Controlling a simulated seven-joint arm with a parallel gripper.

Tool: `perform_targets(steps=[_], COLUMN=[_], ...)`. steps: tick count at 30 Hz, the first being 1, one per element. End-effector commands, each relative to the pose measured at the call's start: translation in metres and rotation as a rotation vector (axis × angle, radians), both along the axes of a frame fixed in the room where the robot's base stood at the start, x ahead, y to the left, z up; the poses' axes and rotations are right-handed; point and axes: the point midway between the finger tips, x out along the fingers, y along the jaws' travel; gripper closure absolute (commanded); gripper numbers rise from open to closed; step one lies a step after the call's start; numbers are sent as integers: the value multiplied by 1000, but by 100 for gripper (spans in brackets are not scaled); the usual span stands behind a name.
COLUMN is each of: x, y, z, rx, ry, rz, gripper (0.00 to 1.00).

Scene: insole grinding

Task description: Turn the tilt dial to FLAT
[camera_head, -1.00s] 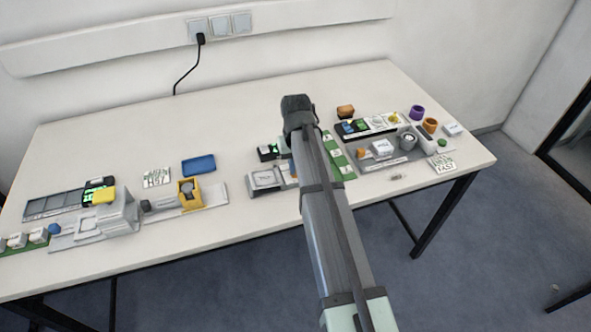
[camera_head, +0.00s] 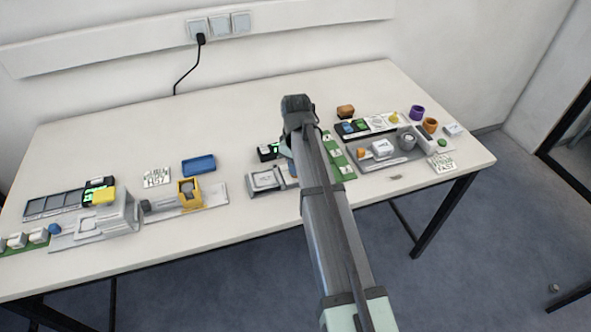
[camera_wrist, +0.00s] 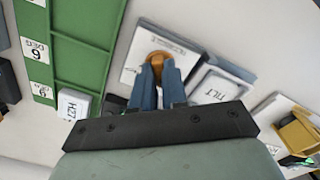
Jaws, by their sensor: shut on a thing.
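The tilt dial (camera_wrist: 158,56) is an orange-brown round knob on a white plate with a printed label, at the top middle of the wrist view. My gripper (camera_wrist: 160,72) has its two blue-grey fingers closed on the dial. The fingers cover part of the dial, so its setting cannot be read. A grey-white block marked TILT (camera_wrist: 217,90) sits just right of the fingers. In the head view my arm hides the dial, and the grey-white block (camera_head: 265,179) shows left of the arm.
A green compartment tray (camera_wrist: 75,45) with number labels lies left of the gripper. A white block marked H27 (camera_wrist: 73,104) stands at its end. A yellow holder (camera_head: 189,192) stands farther left on the table. A grey station (camera_head: 395,158) lies to the right.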

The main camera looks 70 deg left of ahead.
Motion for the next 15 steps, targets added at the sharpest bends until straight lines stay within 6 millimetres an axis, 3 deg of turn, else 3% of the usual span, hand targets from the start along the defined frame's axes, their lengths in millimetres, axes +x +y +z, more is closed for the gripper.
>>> perform_targets(steps=[5,15], x=[0,0], y=[0,0], z=[0,0], rx=[0,0], ry=[0,0], rz=[22,330], gripper=[100,100])
